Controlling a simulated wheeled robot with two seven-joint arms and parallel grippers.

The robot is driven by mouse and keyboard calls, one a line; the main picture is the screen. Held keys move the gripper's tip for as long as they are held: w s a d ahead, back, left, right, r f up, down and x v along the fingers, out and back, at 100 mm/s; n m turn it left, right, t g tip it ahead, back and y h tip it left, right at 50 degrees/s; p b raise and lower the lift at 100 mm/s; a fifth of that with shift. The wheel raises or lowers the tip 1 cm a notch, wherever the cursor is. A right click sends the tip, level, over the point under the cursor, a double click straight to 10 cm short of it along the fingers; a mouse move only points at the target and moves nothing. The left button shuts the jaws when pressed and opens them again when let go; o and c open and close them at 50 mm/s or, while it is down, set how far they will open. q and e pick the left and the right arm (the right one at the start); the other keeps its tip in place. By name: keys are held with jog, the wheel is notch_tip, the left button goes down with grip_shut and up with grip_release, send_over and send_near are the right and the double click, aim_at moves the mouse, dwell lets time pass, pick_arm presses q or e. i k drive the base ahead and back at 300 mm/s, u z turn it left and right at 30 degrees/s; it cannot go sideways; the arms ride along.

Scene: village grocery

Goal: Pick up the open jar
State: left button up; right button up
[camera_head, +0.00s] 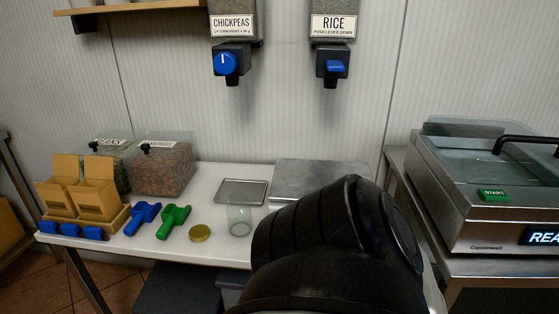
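The open jar (240,220) is clear glass and stands upright near the front edge of the white counter (215,178), with no lid on it. A gold lid (200,233) lies flat on the counter just left of it. A large black arm link of mine fills the lower middle right, close to the jar's right side in the picture. I cannot tell the gap between them. Neither gripper's fingers show in this view.
A metal tray (242,192) lies behind the jar, and a steel plate (320,178) is farther right. Green (174,221) and blue (142,217) scoops, cardboard boxes (98,200) and bins (163,168) stand left. Chickpeas (232,62) and rice (332,67) dispensers hang above. A sealing machine (485,190) stands right.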

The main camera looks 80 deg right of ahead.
aim_at(239, 210)
jog(key=k, duration=0.3)
jog(key=z, duration=1.3)
